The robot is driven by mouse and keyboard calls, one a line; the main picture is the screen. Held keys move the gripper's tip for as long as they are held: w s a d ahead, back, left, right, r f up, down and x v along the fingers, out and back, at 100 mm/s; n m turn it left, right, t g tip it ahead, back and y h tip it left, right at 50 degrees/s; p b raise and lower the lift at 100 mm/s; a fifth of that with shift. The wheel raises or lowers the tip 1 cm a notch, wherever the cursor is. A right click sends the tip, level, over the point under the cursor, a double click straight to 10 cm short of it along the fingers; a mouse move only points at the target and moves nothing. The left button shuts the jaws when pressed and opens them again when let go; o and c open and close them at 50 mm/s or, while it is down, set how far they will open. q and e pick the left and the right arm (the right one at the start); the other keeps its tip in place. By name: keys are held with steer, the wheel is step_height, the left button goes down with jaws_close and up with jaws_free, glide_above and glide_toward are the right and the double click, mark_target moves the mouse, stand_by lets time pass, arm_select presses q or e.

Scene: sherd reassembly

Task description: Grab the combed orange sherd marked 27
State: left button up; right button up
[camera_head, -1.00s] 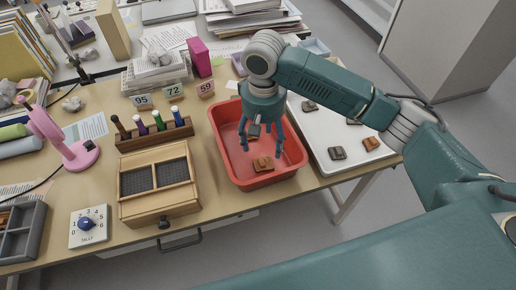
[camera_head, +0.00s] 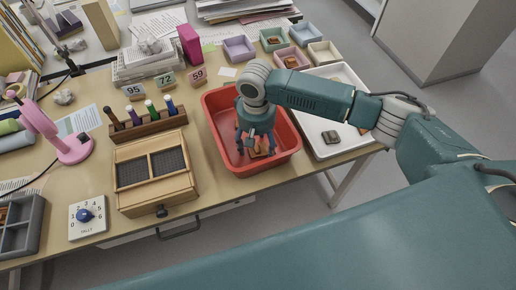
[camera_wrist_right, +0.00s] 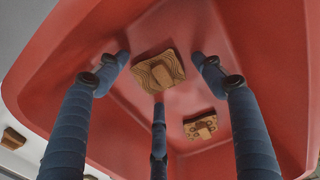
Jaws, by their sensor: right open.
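In the right wrist view, an orange-brown sherd with combed curved lines (camera_wrist_right: 150,77) lies on the floor of the red bin. A plain raised lump sits on it; no number 27 is legible. My right gripper (camera_head: 257,147) is open, pointing down inside the bin. Its fingers are spread around the combed sherd, with no clear contact. A second brown sherd with dark dots (camera_wrist_right: 199,128) lies apart from it in the bin. In the head view, the fingers partly hide the sherds. My left gripper is not in view.
The red bin (camera_head: 213,98) has raised walls close around the gripper. A white tray (camera_head: 316,147) with sherds is to its right. A wooden box (camera_head: 154,205) and a rack of tools (camera_head: 150,131) are to its left. Small coloured trays (camera_head: 240,47) stand behind.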

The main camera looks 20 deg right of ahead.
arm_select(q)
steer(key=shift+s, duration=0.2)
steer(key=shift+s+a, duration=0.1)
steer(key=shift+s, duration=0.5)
arm_select(e)
steer(key=c, duration=1.3)
steer(key=shift+r, duration=0.1)
